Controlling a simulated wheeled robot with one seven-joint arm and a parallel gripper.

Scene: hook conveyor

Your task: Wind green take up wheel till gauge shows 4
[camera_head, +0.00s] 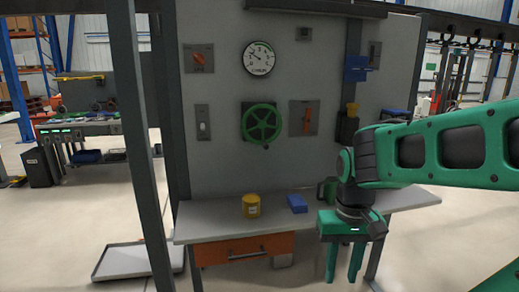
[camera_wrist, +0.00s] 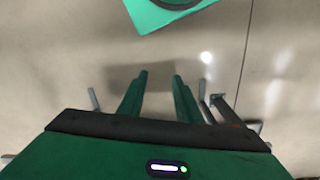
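The green take-up wheel (camera_head: 261,123) is a spoked handwheel on a dark plate, mounted on the grey upright panel above the bench. The round gauge (camera_head: 258,59) with a white face sits above it on the same panel. Its needle and numbers are too small to read surely. My gripper (camera_head: 344,278) hangs pointing down at the front right of the bench, apart from the wheel and lower than it. In the wrist view, my gripper's two green fingers (camera_wrist: 159,80) stand apart with nothing between them and bare floor beyond.
The bench (camera_head: 222,213) below the panel holds a yellow tin (camera_head: 251,206), a blue block (camera_head: 297,203) and a green mug (camera_head: 327,190). A grey post (camera_head: 138,140) stands at left.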

